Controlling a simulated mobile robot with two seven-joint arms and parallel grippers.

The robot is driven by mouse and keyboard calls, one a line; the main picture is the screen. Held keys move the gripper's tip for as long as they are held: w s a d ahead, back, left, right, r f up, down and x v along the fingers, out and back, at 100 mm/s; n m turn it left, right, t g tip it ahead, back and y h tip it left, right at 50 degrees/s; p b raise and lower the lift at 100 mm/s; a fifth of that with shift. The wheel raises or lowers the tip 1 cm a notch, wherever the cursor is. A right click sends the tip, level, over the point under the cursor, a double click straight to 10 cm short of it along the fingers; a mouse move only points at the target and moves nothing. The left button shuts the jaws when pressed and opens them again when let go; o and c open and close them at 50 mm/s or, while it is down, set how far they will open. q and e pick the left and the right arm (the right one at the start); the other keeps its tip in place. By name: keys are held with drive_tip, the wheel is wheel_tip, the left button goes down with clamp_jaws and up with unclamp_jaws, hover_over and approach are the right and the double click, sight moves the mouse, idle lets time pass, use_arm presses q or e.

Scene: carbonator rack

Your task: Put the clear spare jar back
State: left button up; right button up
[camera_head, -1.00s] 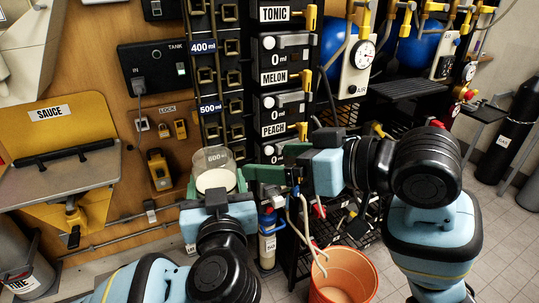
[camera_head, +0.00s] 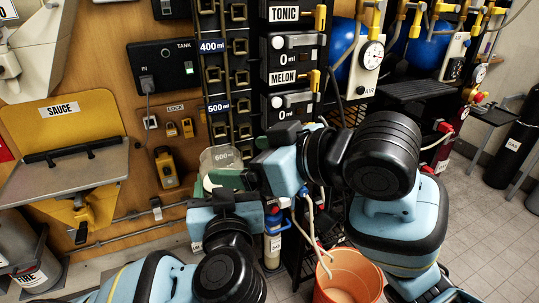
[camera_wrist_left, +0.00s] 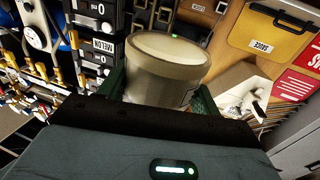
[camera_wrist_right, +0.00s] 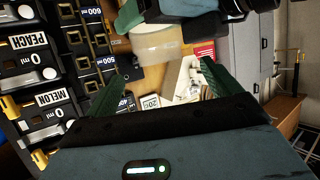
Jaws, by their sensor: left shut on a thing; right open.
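The clear jar (camera_head: 220,158) is a see-through cylinder in front of the rack's lower left, with a 600 label visible at it. My left gripper (camera_head: 222,185) is shut on the jar. In the left wrist view the jar (camera_wrist_left: 165,75) sits between its green fingers and shows a pale round face. My right gripper (camera_wrist_right: 160,88) is open, close on the right of the jar in the head view. In the right wrist view the jar (camera_wrist_right: 157,42) appears ahead, beyond the spread fingertips. My arms hide much of the jar's lower part and the right fingers in the head view.
The black rack (camera_head: 238,60) carries 400 ml and 500 ml labels. The TONIC and MELON units (camera_head: 292,77) stand right of it. An orange bucket (camera_head: 347,272) and a blue bottle (camera_head: 272,245) stand below.

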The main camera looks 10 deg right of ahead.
sight(208, 159)
drive_tip(key=x, duration=0.7)
drive_tip(key=shift+s, duration=0.1)
drive_tip(key=c, duration=1.1)
use_arm(q)
drive_tip(key=o, duration=1.3)
use_arm(e)
drive_tip(key=shift+c, duration=0.7)
use_arm(q)
drive_tip(key=shift+o, duration=0.2)
